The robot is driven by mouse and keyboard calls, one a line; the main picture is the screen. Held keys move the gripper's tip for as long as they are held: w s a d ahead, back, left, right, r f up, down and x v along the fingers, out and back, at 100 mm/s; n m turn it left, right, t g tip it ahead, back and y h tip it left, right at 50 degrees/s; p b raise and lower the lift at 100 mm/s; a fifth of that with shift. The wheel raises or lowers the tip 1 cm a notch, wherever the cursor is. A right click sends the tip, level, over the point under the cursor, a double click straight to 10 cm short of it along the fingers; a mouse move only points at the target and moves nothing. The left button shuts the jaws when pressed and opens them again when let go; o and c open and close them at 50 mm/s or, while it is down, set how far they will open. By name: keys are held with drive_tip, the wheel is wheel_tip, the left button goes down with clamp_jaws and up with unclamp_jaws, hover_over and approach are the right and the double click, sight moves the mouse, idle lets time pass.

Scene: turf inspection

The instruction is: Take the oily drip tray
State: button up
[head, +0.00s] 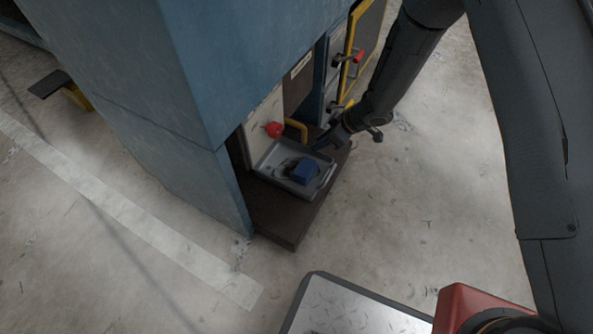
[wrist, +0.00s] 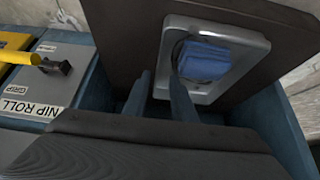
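The grey drip tray (head: 271,161) sits on a dark brown ledge (head: 283,222) at the foot of the blue machine. A blue folded item (head: 305,172), perhaps a cloth, lies in it with a dark patch around it. My gripper (head: 324,142) is at the tray's far right edge in the head view. In the wrist view the tray (wrist: 250,42) is ahead, and my gripper (wrist: 160,72) has its two fingers apart. The tray's near-left rim lies between them, with the right finger over the tray's inside. Contact with the rim cannot be told.
The blue machine (head: 150,90) stands close on the left. A red knob (head: 274,129) and yellow handle (head: 297,128) are just behind the tray. A panel marked NIP ROLL (wrist: 40,95) is left in the wrist view. The concrete floor to the right is clear.

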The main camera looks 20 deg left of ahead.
drive_tip(key=shift+w+b+x, duration=0.1)
drive_tip(key=shift+b+x, duration=0.95)
drive_tip(key=shift+x, duration=0.65)
drive_tip(key=shift+w+b+x, duration=0.15)
drive_tip(key=shift+b+x, duration=0.9)
drive_tip(key=shift+x, duration=0.6)
drive_tip(key=shift+d, duration=0.1)
clamp_jaws()
